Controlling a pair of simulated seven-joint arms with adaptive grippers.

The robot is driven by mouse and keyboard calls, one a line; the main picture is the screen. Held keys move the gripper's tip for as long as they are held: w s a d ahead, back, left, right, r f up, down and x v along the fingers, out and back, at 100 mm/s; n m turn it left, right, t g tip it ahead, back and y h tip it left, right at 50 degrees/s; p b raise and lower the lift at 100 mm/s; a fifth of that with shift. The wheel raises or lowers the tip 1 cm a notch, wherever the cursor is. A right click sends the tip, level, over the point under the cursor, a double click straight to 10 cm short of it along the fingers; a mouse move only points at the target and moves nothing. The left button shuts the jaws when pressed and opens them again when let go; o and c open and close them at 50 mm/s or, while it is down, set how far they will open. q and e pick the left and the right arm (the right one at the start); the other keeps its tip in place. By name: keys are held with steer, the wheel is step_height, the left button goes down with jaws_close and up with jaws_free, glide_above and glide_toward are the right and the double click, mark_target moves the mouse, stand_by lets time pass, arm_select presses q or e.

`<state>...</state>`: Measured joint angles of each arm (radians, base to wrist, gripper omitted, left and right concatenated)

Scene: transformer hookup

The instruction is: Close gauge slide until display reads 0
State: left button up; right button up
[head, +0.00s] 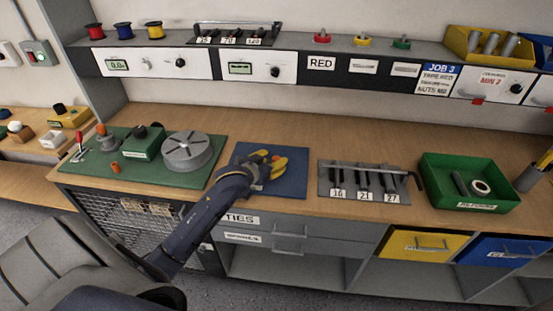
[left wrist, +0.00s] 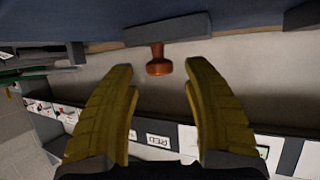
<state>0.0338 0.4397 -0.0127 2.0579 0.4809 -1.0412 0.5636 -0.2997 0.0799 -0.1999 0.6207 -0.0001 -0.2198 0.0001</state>
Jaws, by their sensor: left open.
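My left gripper (head: 272,163) is over the blue mat (head: 292,183) on the bench, its yellow fingers apart. In the left wrist view the two fingers (left wrist: 162,105) are open with nothing between their tips. An orange-brown knob (left wrist: 158,60) on a dark grey bar (left wrist: 168,29) sits just beyond the fingertips, roughly midway between them and apart from both. I cannot tell for sure that it is the gauge slide; the gripper hides it in the head view. Two small displays, one left (head: 117,65) and one right (head: 240,68), are on the back panel; their digits are too small to read surely.
A green board (head: 112,172) with a grey round disc (head: 187,151) lies left of the mat. A tool rack (head: 345,190) and a green tray (head: 484,205) stand to the right. The wooden bench top (head: 300,130) behind the mat is clear.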

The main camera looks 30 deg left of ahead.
arm_select(q)
steer(key=shift+x, duration=1.35)
steer(key=shift+c, duration=0.5)
jaws_close()
steer(key=shift+r, duration=0.15)
